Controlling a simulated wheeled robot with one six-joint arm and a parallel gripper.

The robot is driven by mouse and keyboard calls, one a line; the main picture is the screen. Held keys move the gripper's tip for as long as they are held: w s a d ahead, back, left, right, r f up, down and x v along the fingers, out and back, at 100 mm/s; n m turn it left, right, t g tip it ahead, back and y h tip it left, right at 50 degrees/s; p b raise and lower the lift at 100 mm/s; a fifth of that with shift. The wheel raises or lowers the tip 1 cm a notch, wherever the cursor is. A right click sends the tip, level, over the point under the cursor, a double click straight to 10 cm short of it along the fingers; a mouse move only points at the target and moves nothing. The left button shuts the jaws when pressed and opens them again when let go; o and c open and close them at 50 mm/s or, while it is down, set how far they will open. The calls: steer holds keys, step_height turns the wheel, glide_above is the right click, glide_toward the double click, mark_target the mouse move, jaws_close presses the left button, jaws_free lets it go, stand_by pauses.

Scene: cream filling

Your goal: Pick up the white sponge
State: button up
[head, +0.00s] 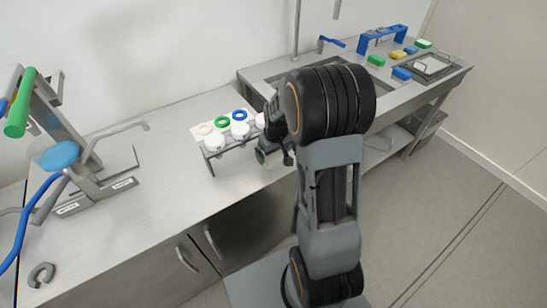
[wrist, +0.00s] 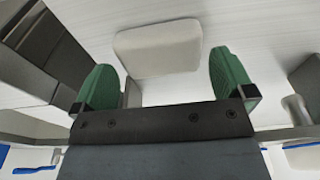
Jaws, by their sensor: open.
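A whitish block with rounded corners, which looks like the white sponge (wrist: 158,48), lies on a pale surface in the wrist view. My gripper (wrist: 164,62) is open, with one green finger pad to each side of the sponge. There is a gap between the sponge and each pad, and nothing is held. In the head view my gripper (head: 265,156) is low over the front of the counter, largely hidden behind my arm. I cannot make out the white sponge in the head view.
A rack with white cups (head: 213,143) and coloured rings stands just left of my gripper on the counter (head: 165,190). A stand with a green handle (head: 20,103) is at far left. Beyond my arm are a sink and several coloured sponges, including a blue one (head: 401,74).

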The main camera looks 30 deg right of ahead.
steer(key=shift+w+f, duration=0.15)
steer(key=shift+f, duration=1)
steer(key=c, duration=0.7)
steer(key=shift+r, duration=0.1)
steer(key=shift+r, duration=0.4)
step_height(320, 180, up, 2)
steer(key=shift+r, duration=0.1)
steer(key=s+a+r, duration=0.8)
steer(key=a+r, duration=0.2)
steer(key=a, duration=0.1)
steer(key=shift+s+b, duration=0.4)
steer(key=shift+b, duration=0.05)
